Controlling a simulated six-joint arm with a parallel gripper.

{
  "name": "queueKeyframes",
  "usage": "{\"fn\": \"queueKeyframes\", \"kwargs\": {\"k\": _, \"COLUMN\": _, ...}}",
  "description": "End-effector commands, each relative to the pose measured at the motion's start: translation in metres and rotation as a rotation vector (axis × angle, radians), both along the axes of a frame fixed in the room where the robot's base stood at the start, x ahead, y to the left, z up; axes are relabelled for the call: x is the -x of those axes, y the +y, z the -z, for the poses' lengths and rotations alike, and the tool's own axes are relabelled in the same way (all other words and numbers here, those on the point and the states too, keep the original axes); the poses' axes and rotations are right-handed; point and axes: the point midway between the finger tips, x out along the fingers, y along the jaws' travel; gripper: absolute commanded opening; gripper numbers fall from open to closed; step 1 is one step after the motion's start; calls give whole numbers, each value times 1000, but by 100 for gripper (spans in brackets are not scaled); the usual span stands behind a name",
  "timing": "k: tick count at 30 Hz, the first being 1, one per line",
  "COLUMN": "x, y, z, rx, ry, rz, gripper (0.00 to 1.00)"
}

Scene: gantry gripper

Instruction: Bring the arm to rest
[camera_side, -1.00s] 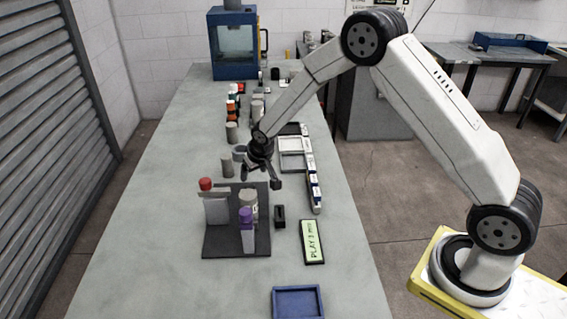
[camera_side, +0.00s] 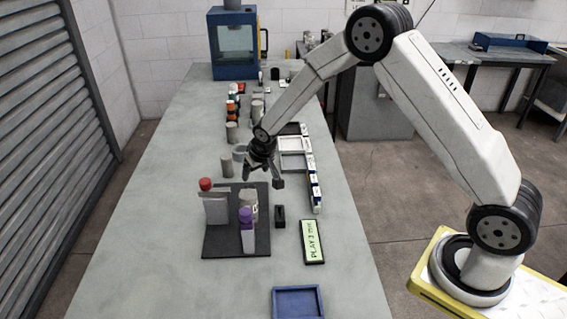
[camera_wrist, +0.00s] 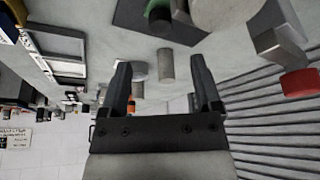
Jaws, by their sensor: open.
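My gripper (camera_side: 262,173) hangs above the grey bench, just behind the dark mat (camera_side: 222,243). In the wrist view my gripper (camera_wrist: 163,85) has its two fingers apart with nothing held between them. On the mat stand a red-capped container with a grey plate (camera_side: 214,208), a purple-capped white tube (camera_side: 247,232) and a pale cylinder (camera_side: 250,198). A small black block (camera_side: 280,216) stands just right of the mat. My arm is bent, reaching over the bench from the right.
A display reading "PLAY" (camera_side: 313,242) and a blue tray (camera_side: 298,302) lie at the front right. Grey cylinders (camera_side: 227,167) stand left of the gripper. A blue machine (camera_side: 234,45) is at the far end. The bench's left side is clear.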

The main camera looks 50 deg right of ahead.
Motion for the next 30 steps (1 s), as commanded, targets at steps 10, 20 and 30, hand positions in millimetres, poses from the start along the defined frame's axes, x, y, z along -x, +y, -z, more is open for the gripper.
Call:
{"fn": "queueKeyframes", "kwargs": {"k": 10, "x": 58, "y": 6, "z": -41, "rx": 1, "ry": 40, "rz": -47, "gripper": 81}}
{"fn": "queueKeyframes", "kwargs": {"k": 20, "x": 140, "y": 13, "z": -75, "rx": -3, "ry": 89, "rz": -105, "gripper": 81}}
{"fn": "queueKeyframes", "kwargs": {"k": 30, "x": 227, "y": 19, "z": -90, "rx": -11, "ry": 135, "rz": -167, "gripper": 81}}
